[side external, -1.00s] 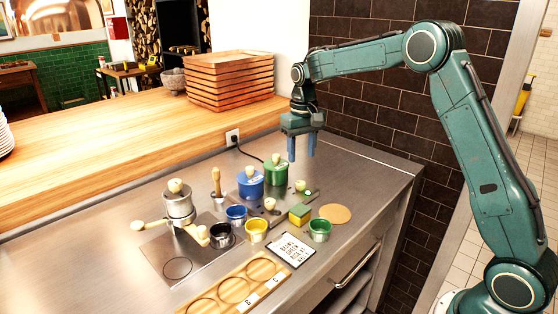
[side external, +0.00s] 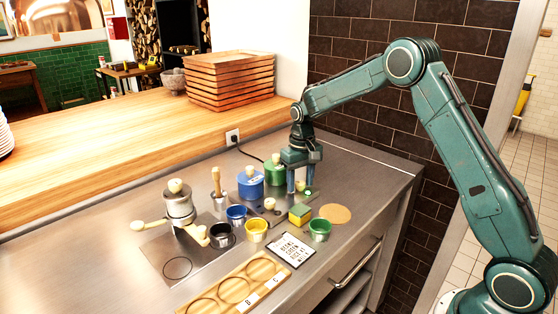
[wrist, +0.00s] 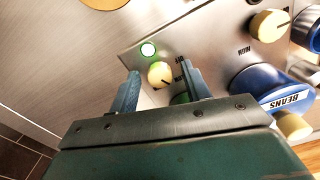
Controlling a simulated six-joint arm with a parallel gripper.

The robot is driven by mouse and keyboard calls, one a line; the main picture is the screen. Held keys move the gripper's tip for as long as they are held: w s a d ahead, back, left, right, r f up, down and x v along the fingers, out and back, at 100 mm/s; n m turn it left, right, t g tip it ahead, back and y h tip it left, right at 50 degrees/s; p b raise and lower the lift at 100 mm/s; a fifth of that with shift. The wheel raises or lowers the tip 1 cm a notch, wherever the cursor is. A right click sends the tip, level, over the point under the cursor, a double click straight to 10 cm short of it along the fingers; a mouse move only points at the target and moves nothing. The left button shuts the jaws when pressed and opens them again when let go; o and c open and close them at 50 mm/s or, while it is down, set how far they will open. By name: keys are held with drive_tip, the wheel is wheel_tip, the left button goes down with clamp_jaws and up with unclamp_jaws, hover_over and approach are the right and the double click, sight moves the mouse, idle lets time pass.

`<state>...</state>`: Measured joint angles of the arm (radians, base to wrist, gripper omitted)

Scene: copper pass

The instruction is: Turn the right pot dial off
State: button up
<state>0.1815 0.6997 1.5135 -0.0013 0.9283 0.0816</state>
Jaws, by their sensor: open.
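My gripper (side external: 300,188) is open and pointing down in front of the green pot (side external: 275,170). In the wrist view my gripper's two blue fingers (wrist: 160,72) stand on either side of a cream dial (wrist: 160,74), with a gap to each finger visible. The dial has a dark pointer line aimed toward the right side of the picture, near small lettering that is too blurred to read fully. A lit green lamp (wrist: 148,50) sits beside the dial on the metal plate. In the side view the fingers partly hide the dial.
A second cream dial (wrist: 268,25) and the blue BEANS pot (wrist: 285,88) are to the right in the wrist view. In the side view, a yellow-green sponge (side external: 300,214), a green cup (side external: 320,230) and a round tan mat (side external: 335,214) are nearby.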

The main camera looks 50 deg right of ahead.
drive_tip(key=c, duration=1)
drive_tip(key=shift+n, duration=0.5)
drive_tip(key=n, duration=0.4)
drive_tip(key=shift+n, duration=0.3)
drive_tip(key=n, duration=0.6)
drive_tip(key=o, duration=1)
